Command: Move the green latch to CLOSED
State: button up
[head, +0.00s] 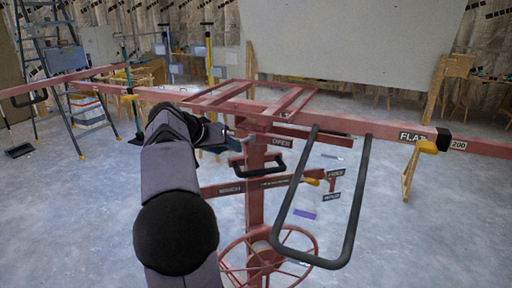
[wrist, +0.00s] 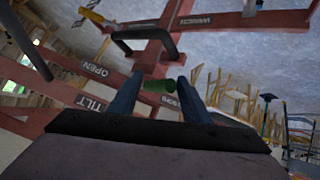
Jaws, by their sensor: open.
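The green latch (wrist: 158,86) shows in the wrist view as a short green bar between and just beyond my fingertips. My gripper (wrist: 160,80) is open, with one blue finger on each side of the latch; whether either finger touches it I cannot tell. An OPEN label (wrist: 95,70) is on the red beam left of the latch, and a partly hidden label (wrist: 169,100) lies just below it. In the head view my gripper (head: 222,142) is at the red lift's centre post, beside the OPEN label (head: 281,142). The latch is hidden there.
A black handle (wrist: 145,44) stands out just beyond the latch in the wrist view. In the head view a large black loop handle (head: 352,200) hangs right of the post. A red handwheel (head: 265,258) is below. Long red beams (head: 350,127) cross the scene.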

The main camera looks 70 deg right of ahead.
jog(key=shift+v, duration=2.9)
jog(key=w+a+f+n+t+y, duration=0.1)
jog(key=w+a+f+n+y, duration=0.25)
jog(key=a+f, duration=0.7)
jog(key=w+a+f+n+t+y, duration=0.2)
jog(key=w+a+f+n, duration=0.25)
jog(key=a+f, duration=0.6)
jog(key=s+a+f+n+y, duration=0.1)
jog(key=s+a+f, duration=0.3)
jog(key=a, duration=0.4)
jog(key=s+a+f+n+g+y, duration=0.1)
jog(key=s+a+f+n+y, duration=0.1)
jog(key=a, duration=0.6)
jog(key=s+a+f+n+g+y, duration=0.1)
jog(key=s+a+f+n+y, duration=0.1)
jog(key=s+a+f+n, duration=0.2)
jog(key=s+a+f, duration=0.2)
jog(key=s+a, duration=0.2)
jog(key=a, duration=0.1)
